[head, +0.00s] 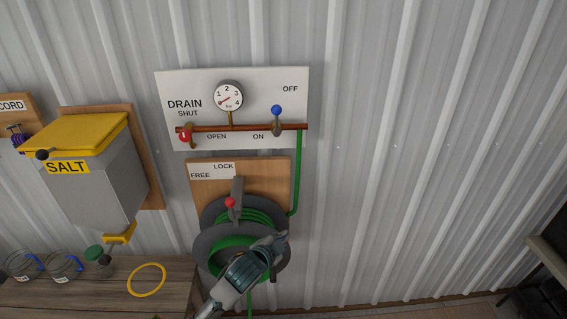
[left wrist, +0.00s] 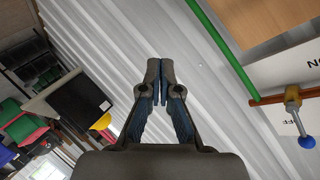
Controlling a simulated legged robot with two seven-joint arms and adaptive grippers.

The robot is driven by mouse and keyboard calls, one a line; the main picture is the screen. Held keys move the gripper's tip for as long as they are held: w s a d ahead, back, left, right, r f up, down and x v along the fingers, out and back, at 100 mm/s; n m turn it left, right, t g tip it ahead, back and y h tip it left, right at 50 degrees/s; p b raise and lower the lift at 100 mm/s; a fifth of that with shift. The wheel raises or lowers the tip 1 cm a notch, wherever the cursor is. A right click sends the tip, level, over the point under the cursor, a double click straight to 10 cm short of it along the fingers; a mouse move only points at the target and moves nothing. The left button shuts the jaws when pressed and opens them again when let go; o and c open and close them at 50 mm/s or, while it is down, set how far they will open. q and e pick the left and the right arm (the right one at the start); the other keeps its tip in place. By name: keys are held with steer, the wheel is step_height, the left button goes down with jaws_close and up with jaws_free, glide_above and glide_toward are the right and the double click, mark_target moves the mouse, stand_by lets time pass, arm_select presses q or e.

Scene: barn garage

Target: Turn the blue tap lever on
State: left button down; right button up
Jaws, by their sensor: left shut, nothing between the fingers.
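The blue tap lever (head: 276,111) is on the copper pipe of the white panel (head: 255,80). Its blue knob points up, towards the side of the word OFF; ON is printed to its lower left. In the left wrist view the blue knob (left wrist: 307,142) and its grey stem show at the right edge. My left gripper (head: 281,239) is below the panel, in front of the hose reel, apart from the lever. In the left wrist view the fingers of my left gripper (left wrist: 160,72) are together with nothing between them. My right gripper is not in view.
A green hose reel (head: 208,250) with a red-knobbed lock lever (head: 231,203) is below the panel. The panel also bears a gauge (head: 229,96) and a red drain lever (head: 186,133). A salt bin (head: 90,170) hangs at left, above a wooden bench. The wall to the right is clear.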

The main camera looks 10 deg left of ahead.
arm_select(q)
steer(key=w+r+m+t, duration=0.2)
steer(key=w+r+m, duration=0.1)
steer(key=r, duration=1.3)
steer(key=w+a+r+m+t+h, duration=0.1)
steer(key=w+r+m+t, duration=0.2)
steer(key=r, duration=1.3)
steer(key=shift+w+a+r+m, duration=0.15)
steer(key=shift+a+r+m, duration=0.1)
steer(key=shift+a+m, duration=0.05)
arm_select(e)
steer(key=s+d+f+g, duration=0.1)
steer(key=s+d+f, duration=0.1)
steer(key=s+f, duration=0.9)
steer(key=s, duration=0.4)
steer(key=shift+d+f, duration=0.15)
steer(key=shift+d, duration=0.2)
